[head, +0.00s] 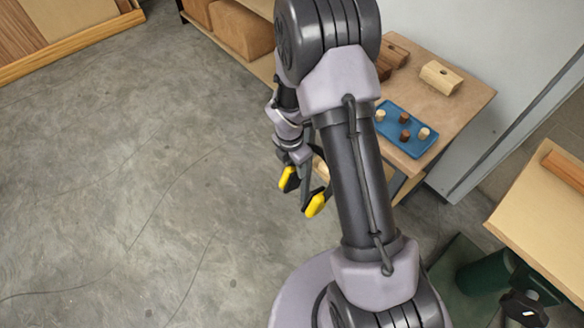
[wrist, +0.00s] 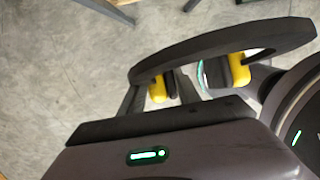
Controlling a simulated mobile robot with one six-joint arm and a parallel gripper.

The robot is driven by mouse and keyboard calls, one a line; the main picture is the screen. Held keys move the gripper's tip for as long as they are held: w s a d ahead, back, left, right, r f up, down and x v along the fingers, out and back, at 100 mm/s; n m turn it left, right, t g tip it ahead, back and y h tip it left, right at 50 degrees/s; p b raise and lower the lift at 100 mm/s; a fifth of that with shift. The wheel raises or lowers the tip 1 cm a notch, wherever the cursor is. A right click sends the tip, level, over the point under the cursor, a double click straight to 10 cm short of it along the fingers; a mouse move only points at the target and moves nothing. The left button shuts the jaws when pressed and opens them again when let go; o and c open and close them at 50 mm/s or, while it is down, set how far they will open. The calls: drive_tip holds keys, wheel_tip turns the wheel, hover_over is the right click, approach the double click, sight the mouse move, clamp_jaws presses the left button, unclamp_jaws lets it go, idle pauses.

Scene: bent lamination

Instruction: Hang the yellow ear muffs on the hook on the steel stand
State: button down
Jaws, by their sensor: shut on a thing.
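The yellow ear muffs show two yellow cups in the head view, the right one (head: 315,204) a little lower than the left. In the wrist view a dark curved band (wrist: 225,42) crosses in front of my gripper, with yellow cups (wrist: 238,70) by it. My gripper (head: 301,172) is shut on the ear muffs and holds them above the open floor, left of my arm link. My arm hides part of the area behind it. I see neither the hook nor the steel stand in either view.
A wooden table (head: 467,98) at the upper right holds a blue tray (head: 394,146) with small pegs and several wood blocks (head: 441,77). Another wooden top (head: 545,235) is at the right edge. A dark green object (head: 482,274) stands below it. The concrete floor (head: 140,180) at left is clear.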

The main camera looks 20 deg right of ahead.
drive_tip(key=w+d+f, duration=0.3)
drive_tip(key=d, duration=0.5)
drive_tip(key=shift+b, duration=0.45)
drive_tip(key=shift+f, duration=0.1)
idle(0.6)
drive_tip(key=c, duration=0.8)
unclamp_jaws()
drive_tip(key=shift+d, duration=0.1)
drive_tip(key=shift+o, duration=0.2)
wheel_tip(320, 180, up, 17)
drive_tip(key=a+p, duration=0.2)
drive_tip(key=p, duration=0.5)
drive_tip(key=shift+s+r, duration=0.15)
drive_tip(key=shift+r, duration=0.05)
